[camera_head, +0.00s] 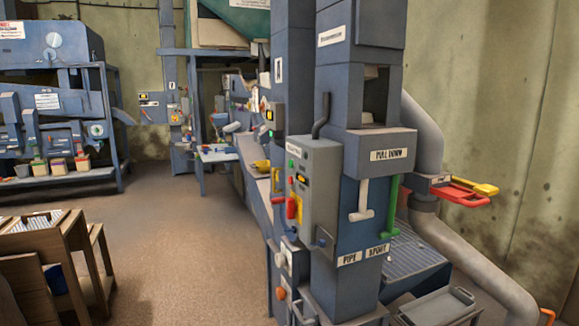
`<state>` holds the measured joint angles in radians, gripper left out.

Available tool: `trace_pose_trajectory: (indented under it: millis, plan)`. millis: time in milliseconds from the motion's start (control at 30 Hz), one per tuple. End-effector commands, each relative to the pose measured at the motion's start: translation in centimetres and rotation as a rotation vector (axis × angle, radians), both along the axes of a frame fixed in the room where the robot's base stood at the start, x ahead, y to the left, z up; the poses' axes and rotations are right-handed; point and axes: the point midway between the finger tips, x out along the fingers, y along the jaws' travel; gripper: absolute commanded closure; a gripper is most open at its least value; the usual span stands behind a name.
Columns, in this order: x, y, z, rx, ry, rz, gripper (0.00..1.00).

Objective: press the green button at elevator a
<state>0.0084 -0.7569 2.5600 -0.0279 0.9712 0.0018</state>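A tall blue-grey elevator casing (369,100) stands right of centre, with a "PULL DOWN" label on its front. A small white label (278,70) on the column beside it is too small to read surely. A grey control box (319,190) is fixed to the casing's left side. Its narrow left face carries small green spots (291,164), a small yellow-edged display and a red handle (293,208). I cannot tell surely which spot is the green button. A smaller box behind (277,118) also shows a green spot. My gripper is not in view.
A white lever (361,203) and a green lever (390,205) hang on the casing front. Red and yellow handles (463,191) stick out at right. Wooden furniture (50,245) stands at lower left, blue machinery (58,110) behind. The brown floor (185,240) between is clear.

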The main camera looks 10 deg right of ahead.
Motion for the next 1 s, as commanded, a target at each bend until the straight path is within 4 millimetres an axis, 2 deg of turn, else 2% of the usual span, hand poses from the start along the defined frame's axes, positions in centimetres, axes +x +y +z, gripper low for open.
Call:
trace_pose_trajectory:
  millis: [33, 100, 1000]
  plan:
    - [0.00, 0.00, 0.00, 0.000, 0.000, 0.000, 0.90]
    - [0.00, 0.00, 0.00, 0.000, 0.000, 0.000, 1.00]
    - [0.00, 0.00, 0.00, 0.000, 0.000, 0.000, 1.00]
